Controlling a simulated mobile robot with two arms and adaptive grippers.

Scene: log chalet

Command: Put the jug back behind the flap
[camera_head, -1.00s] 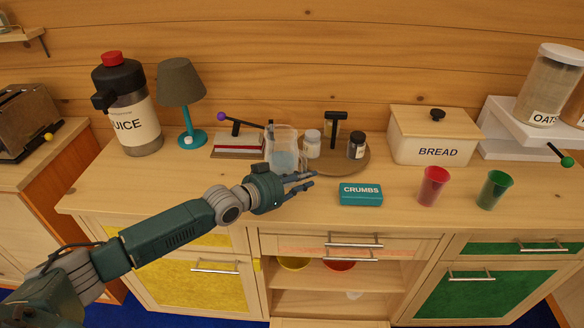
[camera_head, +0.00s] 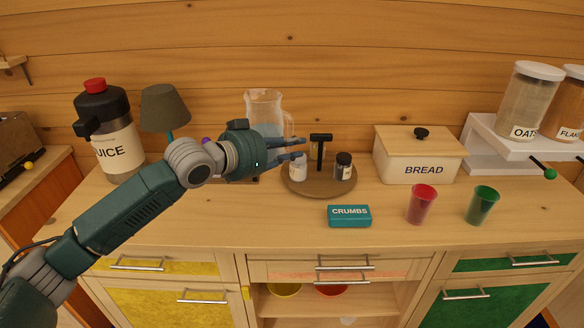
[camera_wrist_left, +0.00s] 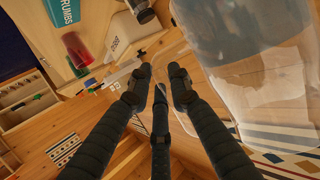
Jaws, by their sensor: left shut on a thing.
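The clear jug (camera_head: 264,108) stands out behind my left gripper in the head view, raised above the counter, roughly upright, with liquid inside. My left gripper (camera_head: 298,149) is shut on its handle. In the left wrist view the jug (camera_wrist_left: 250,70) fills the right side, and its clear handle passes at the fingers (camera_wrist_left: 158,88). The middle cabinet has an open compartment (camera_head: 375,302) under its drawer, with a yellow bowl (camera_head: 284,290) and a red bowl (camera_head: 332,290) inside. The flap itself is not clearly visible now. My right gripper is out of view.
A round wooden board (camera_head: 318,187) with small jars is close by the gripper. A crumbs box (camera_head: 349,216), red cup (camera_head: 421,204), green cup (camera_head: 481,205) and bread box (camera_head: 418,160) stand to the right. A juice dispenser (camera_head: 112,140) and lamp (camera_head: 165,108) stand left. The front counter is mostly clear.

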